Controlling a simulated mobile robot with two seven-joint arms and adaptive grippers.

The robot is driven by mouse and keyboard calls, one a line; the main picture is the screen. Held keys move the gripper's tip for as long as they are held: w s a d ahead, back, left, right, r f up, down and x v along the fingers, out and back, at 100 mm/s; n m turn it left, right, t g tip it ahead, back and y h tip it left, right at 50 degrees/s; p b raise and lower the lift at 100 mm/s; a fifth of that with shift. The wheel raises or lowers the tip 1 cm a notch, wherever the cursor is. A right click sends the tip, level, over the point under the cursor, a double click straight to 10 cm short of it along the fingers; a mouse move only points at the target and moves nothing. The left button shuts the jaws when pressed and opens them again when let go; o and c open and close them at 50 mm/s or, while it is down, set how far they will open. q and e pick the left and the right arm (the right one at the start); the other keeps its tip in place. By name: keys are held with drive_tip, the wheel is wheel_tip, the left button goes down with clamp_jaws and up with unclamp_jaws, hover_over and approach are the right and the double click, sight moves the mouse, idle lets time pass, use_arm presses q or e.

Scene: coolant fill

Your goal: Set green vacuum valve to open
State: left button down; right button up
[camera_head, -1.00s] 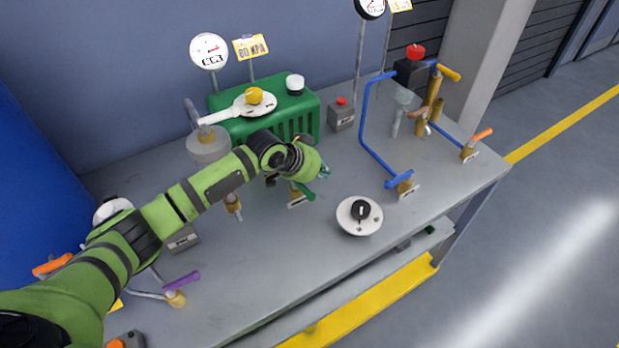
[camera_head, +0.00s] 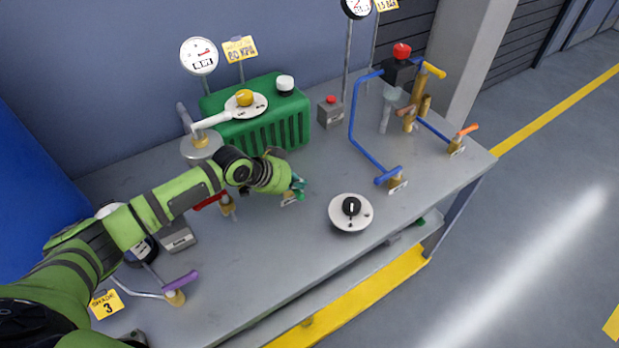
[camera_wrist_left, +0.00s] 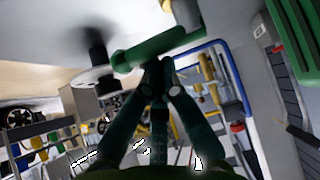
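The green valve's brass body (camera_head: 289,198) stands on the bench in the head view, left of the white dial with a black knob. Its green handle is mostly hidden there by my left gripper (camera_head: 297,186), which is right at the valve. In the left wrist view the green handle (camera_wrist_left: 155,48) lies across the top of the picture. My left gripper (camera_wrist_left: 161,66) has its dark fingers brought together, with the tips at the handle's near side. They look shut with nothing clearly between them; I cannot tell whether they touch the handle. My right gripper is not in view.
The round dial with a black knob (camera_head: 351,213) stands to the right. The green pump (camera_head: 258,128) is behind, and blue piping (camera_head: 362,150) rises at the right. A red-handled valve (camera_head: 211,200) is close to my left arm. Bare bench lies in front.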

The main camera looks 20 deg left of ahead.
use_arm(q)
drive_tip(key=shift+s, duration=0.15)
drive_tip(key=shift+f, duration=0.1)
drive_tip(key=shift+a, duration=0.1)
wheel_tip(320, 180, up, 10)
idle(0.4)
